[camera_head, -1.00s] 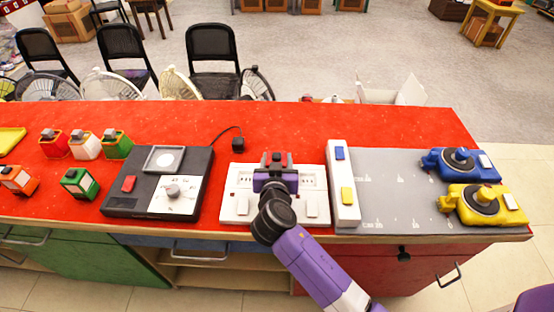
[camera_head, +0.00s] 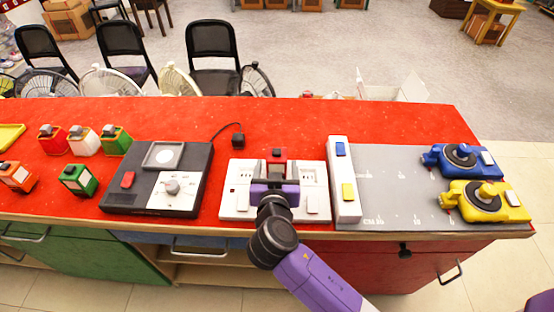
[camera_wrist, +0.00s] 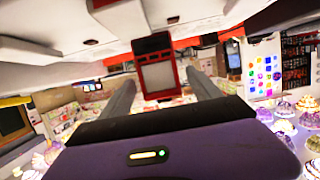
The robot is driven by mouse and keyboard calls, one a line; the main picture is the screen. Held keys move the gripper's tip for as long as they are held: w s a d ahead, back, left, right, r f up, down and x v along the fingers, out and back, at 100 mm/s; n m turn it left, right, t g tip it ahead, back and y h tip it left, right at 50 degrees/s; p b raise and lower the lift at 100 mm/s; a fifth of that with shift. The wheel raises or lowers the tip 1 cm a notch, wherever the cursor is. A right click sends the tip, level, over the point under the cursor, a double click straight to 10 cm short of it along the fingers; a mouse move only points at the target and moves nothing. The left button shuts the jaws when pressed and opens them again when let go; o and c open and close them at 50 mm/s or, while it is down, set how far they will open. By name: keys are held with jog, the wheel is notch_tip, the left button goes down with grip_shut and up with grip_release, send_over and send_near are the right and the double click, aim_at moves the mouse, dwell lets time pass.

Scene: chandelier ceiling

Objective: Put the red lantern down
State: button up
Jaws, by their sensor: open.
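A small red lantern (camera_head: 277,154) with a dark top stands at the back middle of the white socket panel (camera_head: 235,205). In the wrist view, the red lantern (camera_wrist: 157,72) shows its pale front pane, just ahead of my fingers. My purple gripper (camera_head: 276,181) is open in front of the lantern, over the panel. In the wrist view, my gripper (camera_wrist: 160,84) has its fingers apart to either side of the lantern, with gaps visible. The lantern's base is partly hidden by my gripper in the head view. Another red lantern (camera_head: 54,142) stands at the left.
White (camera_head: 85,142), green (camera_head: 115,142) and orange (camera_head: 16,178) lanterns and a second green one (camera_head: 78,181) stand at the left. A black device (camera_head: 125,190) lies left of the panel. A white switch strip (camera_head: 343,205) and grey mat (camera_head: 400,185) lie right.

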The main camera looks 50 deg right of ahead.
jog(key=v, duration=0.6)
jog(key=shift+b, duration=0.3)
jog(key=shift+w+r+n, duration=0.15)
jog(key=shift+w+n, duration=0.05)
jog(key=shift+n, duration=0.1)
jog(key=w+a+n+t+y, duration=0.2)
jog(key=a+n, duration=0.1)
jog(key=w+a+r+n+t+y, duration=0.1)
jog(key=a+t, duration=0.1)
jog(key=shift+w+a+r+n+y, duration=0.1)
jog(key=shift+w+a+n+y, duration=0.15)
jog(key=shift+w+n+y, duration=0.15)
jog(key=s+a+n+t+y, duration=0.4)
jog(key=s+a+n+y, duration=0.3)
jog(key=s+a, duration=0.4)
jog(key=s+d+r+m+g, duration=0.1)
jog(key=s+d+m+g, duration=0.1)
jog(key=s, duration=1.5)
jog(key=shift+s+d+y, duration=0.3)
jog(key=shift+d+y, duration=0.1)
jog(key=shift+d, duration=0.15)
